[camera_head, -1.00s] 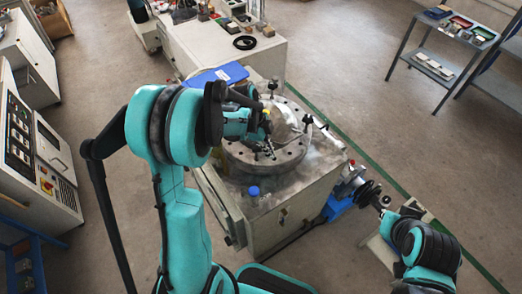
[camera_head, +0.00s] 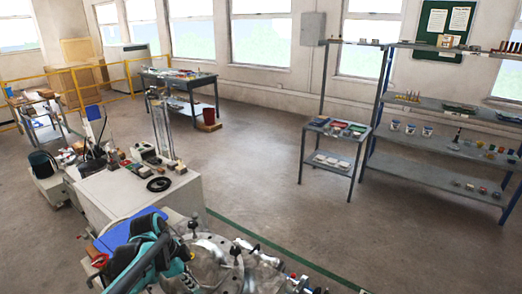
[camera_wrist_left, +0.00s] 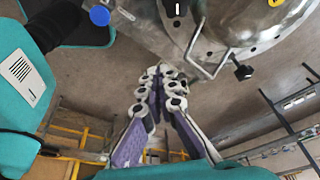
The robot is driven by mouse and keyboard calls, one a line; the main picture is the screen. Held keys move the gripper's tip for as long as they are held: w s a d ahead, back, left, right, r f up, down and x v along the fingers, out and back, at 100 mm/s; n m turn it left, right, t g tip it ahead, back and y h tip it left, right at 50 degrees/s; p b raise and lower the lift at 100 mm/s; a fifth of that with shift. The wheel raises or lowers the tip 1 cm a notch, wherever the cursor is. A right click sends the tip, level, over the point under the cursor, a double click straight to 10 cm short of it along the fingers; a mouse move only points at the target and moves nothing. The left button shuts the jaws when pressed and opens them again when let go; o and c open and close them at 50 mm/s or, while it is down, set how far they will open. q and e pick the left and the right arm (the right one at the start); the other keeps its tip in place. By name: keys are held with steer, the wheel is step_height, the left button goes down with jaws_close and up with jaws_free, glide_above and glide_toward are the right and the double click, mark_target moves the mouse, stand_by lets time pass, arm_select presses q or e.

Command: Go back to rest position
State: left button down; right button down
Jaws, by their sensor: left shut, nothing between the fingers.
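My left gripper (camera_wrist_left: 160,88) shows in the left wrist view with its grey and purple fingers together and nothing between them. In that view it hangs over the floor, apart from the round metal machine (camera_wrist_left: 225,22) at the top. In the head view my teal and black left arm is at the lower left, in front of the metal machine (camera_head: 215,250); its fingertips are hard to make out there. My right gripper is not in view.
A white cabinet (camera_head: 135,200) with a black ring (camera_head: 159,184) stands behind the machine. A small grey shelf table (camera_head: 330,165) and tall shelves (camera_head: 440,110) are at the right. A blue cap (camera_wrist_left: 99,15) lies near the machine. The middle floor is clear.

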arm_select(q)
steer(key=s+d+n+t+y+b, duration=0.3)
steer(key=s+n+t, duration=0.3)
steer(key=s+n, duration=0.8)
steer(key=shift+s+d+r, duration=0.25)
steer(key=shift+d+r, duration=0.1)
steer(key=shift+r, duration=0.1)
